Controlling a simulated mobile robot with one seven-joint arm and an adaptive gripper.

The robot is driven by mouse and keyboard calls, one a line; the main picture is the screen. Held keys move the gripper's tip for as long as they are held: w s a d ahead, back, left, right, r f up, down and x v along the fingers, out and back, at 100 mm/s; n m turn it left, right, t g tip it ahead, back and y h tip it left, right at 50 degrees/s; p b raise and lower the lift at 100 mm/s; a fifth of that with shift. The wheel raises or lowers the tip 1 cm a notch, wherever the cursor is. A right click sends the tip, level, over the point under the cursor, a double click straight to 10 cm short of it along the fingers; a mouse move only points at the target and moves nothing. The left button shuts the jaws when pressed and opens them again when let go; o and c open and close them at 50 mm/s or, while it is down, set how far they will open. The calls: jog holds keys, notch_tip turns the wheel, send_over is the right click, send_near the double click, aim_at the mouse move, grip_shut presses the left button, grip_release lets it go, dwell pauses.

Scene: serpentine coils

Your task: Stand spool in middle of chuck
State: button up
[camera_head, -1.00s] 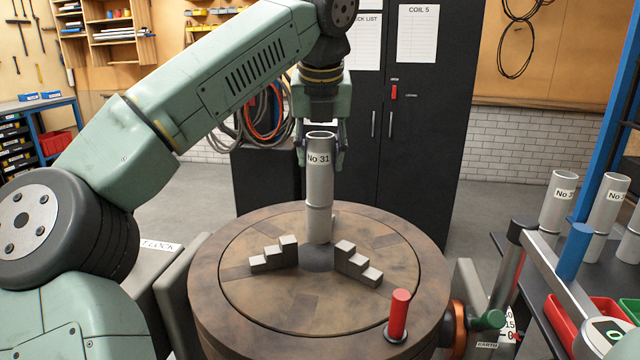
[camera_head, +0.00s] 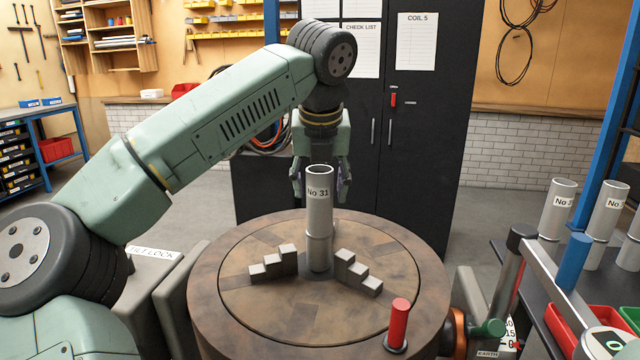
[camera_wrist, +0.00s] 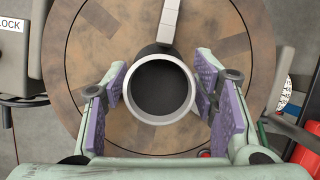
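The grey spool (camera_head: 319,212), labelled No 31, stands upright at the middle of the round brown chuck (camera_head: 240,240), between its stepped jaws. A left jaw (camera_head: 275,262) and a right jaw (camera_head: 358,272) show in front; a third is mostly hidden behind the spool. In the wrist view I look down into the spool's open rim (camera_wrist: 188,108), with a jaw (camera_wrist: 168,22) just beyond it. My gripper (camera_head: 321,192) is at the spool's upper end. Its purple-padded fingers (camera_wrist: 163,92) are spread on both sides, with gaps beside the rim.
A red peg (camera_head: 398,322) rises from the chuck's front right rim. Several other spools (camera_head: 558,208) stand on the bench at right, near a blue post and red and green bins. A dark cabinet (camera_head: 425,130) stands behind the chuck.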

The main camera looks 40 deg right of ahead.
jog(key=shift+o, duration=0.4)
jog(key=shift+r, duration=0.25)
jog(key=v, duration=1.1)
jog(key=shift+r+p, duration=0.4)
jog(key=shift+p, duration=0.05)
jog(key=shift+a, duration=0.1)
